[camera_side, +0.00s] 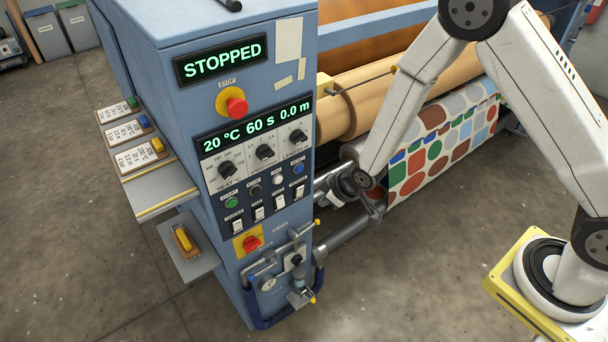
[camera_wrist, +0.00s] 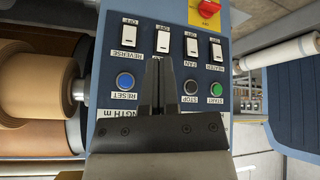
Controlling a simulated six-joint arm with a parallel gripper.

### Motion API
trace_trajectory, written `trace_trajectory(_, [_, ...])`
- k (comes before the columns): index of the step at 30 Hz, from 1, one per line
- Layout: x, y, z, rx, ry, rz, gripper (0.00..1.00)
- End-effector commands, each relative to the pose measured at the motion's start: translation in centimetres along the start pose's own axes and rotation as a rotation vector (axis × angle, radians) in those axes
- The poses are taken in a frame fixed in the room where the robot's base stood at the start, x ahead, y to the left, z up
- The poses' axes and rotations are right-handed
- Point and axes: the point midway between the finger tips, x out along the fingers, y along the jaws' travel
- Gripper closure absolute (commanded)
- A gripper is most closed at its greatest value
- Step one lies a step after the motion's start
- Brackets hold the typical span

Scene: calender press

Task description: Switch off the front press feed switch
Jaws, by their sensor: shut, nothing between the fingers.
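The wrist view shows the control panel upside down, with a row of white rocker switches. The switch between FAN and REVERSE (camera_wrist: 164,31) appears to be the feed switch; its label is hidden behind my gripper. It also shows in the side view (camera_side: 279,201), third from the left in the row. I cannot tell which way its rocker is tilted. My gripper (camera_wrist: 158,60) is shut and empty. In the wrist view its fingertips point at the panel just below this switch; whether they touch is unclear.
The REVERSE (camera_wrist: 131,34), FAN (camera_wrist: 191,45) and HEATER (camera_wrist: 216,51) rockers sit close by. A blue RESET button (camera_wrist: 125,81), dark STOP button (camera_wrist: 191,87) and green START button (camera_wrist: 216,90) flank the fingers. The upper display (camera_side: 222,60) reads STOPPED.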

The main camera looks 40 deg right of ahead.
Motion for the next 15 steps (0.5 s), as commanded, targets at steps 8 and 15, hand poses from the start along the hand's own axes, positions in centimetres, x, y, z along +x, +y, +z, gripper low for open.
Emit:
trace_trajectory(8, [4.7,-2.4,0.9,-0.083,0.069,-0.020,1.00])
trace_trajectory(15, [7.5,-4.1,1.9,-0.138,0.121,-0.033,1.00])
